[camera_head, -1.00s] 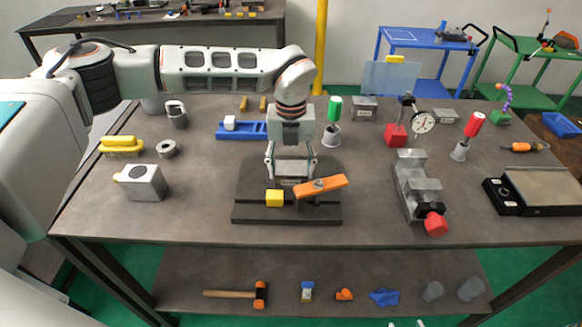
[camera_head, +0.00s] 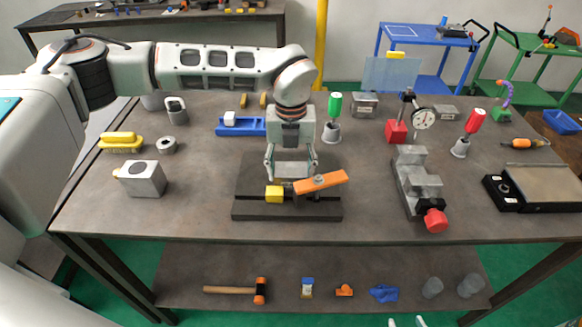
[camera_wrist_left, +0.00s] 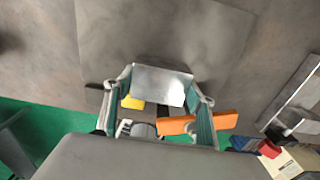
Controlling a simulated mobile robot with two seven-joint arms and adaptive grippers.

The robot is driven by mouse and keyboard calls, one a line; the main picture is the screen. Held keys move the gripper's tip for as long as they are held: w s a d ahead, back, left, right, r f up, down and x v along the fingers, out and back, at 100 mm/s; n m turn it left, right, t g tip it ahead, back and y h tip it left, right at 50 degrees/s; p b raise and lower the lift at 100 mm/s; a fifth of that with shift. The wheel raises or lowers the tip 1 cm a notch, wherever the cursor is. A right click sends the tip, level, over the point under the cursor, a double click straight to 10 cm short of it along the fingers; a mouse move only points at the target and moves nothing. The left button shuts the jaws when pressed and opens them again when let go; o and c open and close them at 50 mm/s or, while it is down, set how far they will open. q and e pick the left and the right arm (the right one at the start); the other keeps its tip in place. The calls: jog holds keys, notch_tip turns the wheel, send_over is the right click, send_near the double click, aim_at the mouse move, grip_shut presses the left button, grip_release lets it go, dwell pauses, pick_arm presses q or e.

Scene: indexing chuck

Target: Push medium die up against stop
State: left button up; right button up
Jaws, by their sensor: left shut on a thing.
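My left gripper (camera_head: 291,170) is shut on a silver metal block, which I take for the medium die (camera_head: 291,168), over the dark fixture plate (camera_head: 285,211). The die also shows between the fingers in the left wrist view (camera_wrist_left: 160,85). A yellow block (camera_head: 274,194), possibly the stop, sits in front of it to the left; it shows in the wrist view too (camera_wrist_left: 132,102). I cannot tell whether they touch. An orange bar (camera_head: 320,182) lies across the fixture's right. Two pale tips of my right gripper (camera_head: 406,322) show apart at the bottom edge.
A stepped metal vise (camera_head: 415,185) with a red knob stands right of the fixture. A grey block (camera_head: 142,178) stands to the left, and a blue holder (camera_head: 241,125) behind left. The table is clear between the grey block and the fixture.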

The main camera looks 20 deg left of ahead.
pick_arm(q)
jog(key=shift+s+d, duration=0.15)
jog(key=shift+s, duration=0.35)
dwell(0.8)
jog(key=o, duration=2)
jog(key=shift+o, duration=0.2)
jog(key=shift+r, duration=0.1)
